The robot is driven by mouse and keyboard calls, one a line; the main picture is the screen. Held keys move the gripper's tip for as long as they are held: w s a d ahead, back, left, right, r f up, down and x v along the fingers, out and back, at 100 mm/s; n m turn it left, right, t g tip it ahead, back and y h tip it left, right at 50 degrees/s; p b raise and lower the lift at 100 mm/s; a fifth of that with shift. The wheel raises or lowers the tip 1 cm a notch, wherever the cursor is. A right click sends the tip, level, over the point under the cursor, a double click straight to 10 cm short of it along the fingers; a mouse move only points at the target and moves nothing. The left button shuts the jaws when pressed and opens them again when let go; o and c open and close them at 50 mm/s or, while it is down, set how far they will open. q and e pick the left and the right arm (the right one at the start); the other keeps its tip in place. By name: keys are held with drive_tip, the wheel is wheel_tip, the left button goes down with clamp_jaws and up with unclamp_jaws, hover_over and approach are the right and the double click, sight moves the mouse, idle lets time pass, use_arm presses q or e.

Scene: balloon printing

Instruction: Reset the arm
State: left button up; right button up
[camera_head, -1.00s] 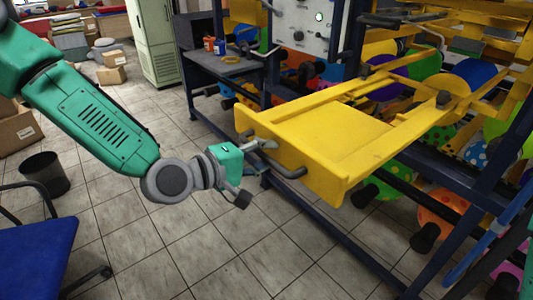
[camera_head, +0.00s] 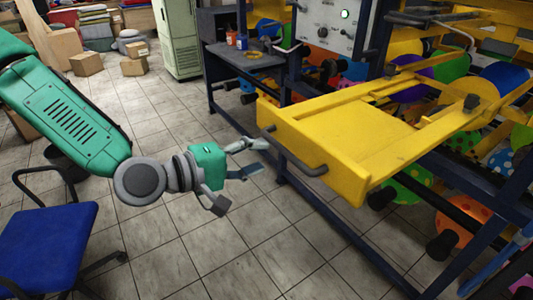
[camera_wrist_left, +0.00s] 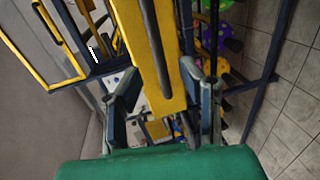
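My left arm reaches in from the left in the head view. Its left gripper (camera_head: 257,159) is open and empty, with a gap between its two fingers. It hangs over the tiled floor, just left of the yellow drawer-like frame (camera_head: 350,135) and its grey handle (camera_head: 298,155), apart from both. In the left wrist view the two fingers of the left gripper (camera_wrist_left: 167,80) stand wide apart, with the yellow frame's front (camera_wrist_left: 142,35) and the dark handle (camera_wrist_left: 157,50) beyond them. My right gripper is not in view.
The dark blue rack (camera_head: 330,232) holds the yellow frame and several coloured balloons. A control panel (camera_head: 330,25) is behind it. A blue chair (camera_head: 45,240) and black bin (camera_head: 68,165) stand at left, beside my arm. The tiled floor below my gripper is clear.

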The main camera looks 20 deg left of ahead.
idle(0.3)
use_arm(q)
drive_tip(key=s+a+f+m+g+y+b, duration=0.15)
drive_tip(key=s+f+m+g, duration=0.35)
drive_tip(key=f, duration=0.8)
drive_tip(key=s+f+g+y+b, duration=0.25)
drive_tip(key=s+f, duration=0.45)
drive_tip(key=f, duration=0.6)
drive_tip(key=s+a+f+m+g+y+b, duration=0.2)
drive_tip(key=s+a+f+m, duration=0.1)
drive_tip(key=s+f, duration=0.3)
drive_tip(key=s+a+f+m+g+y+b, duration=0.2)
drive_tip(key=s+a+f+m+y, duration=0.1)
drive_tip(key=s+a+f, duration=0.2)
wheel_tip(320, 180, down, 2)
drive_tip(key=shift+s+f+g+b, duration=0.25)
drive_tip(key=shift+s+g+b, duration=0.1)
drive_tip(key=shift+s, duration=0.8)
drive_tip(key=shift+w, duration=0.15)
